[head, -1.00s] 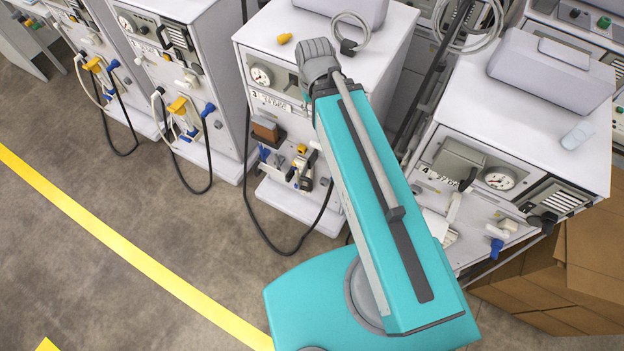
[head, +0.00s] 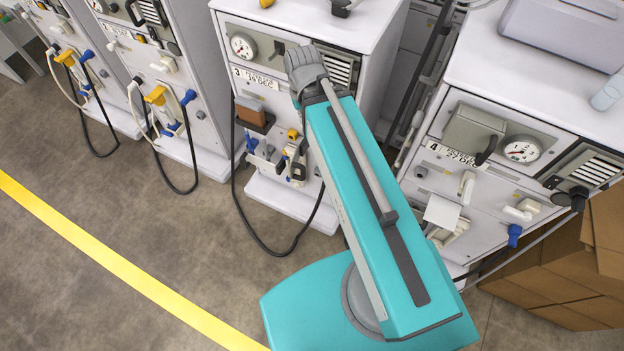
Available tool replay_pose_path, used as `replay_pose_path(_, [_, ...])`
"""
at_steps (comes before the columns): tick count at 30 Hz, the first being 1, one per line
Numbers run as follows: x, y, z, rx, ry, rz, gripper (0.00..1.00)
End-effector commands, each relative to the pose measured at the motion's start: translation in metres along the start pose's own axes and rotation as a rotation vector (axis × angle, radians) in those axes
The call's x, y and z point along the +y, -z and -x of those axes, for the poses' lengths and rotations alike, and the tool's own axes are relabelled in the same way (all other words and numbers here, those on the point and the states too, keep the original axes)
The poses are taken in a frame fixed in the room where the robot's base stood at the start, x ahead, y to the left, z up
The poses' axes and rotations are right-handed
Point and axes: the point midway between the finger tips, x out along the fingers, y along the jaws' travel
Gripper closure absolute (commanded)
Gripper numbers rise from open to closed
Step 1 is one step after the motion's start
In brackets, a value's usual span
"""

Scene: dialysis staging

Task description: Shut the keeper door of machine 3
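Machine 3 (head: 226,88) stands left of centre, a white cabinet with a "3" label, a round gauge and a vent on its upper front. Lower on its front are a brown block (head: 250,112), a small blue part (head: 251,143) and a cluster of white, yellow and dark parts (head: 292,160). I cannot tell which part is the keeper door or whether it is open. My turquoise arm crosses in front of the machine's right side and hides part of its front. I cannot make out my gripper; the arm hides what lies behind it.
Machine 4 (head: 520,100) stands close on the right, with a grey box (head: 470,130) beside its gauge. Two more machines stand on the left, with hoses and connectors. A dark hose (head: 262,238) loops below machine 3. Cardboard boxes (head: 550,280) lie lower right. Floor is clear lower left.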

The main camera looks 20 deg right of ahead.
Motion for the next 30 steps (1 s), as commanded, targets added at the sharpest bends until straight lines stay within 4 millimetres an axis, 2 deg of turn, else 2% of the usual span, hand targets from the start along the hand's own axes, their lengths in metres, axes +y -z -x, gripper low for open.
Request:
replay_pose_path(1, [0.000,0.000,-0.017,0.000,0.000,0.000,1.00])
replay_pose_path(7, [0.000,0.000,-0.033,0.000,0.000,0.000,1.00])
replay_pose_path(30, [0.000,0.000,-0.034,0.000,0.000,0.000,1.00])
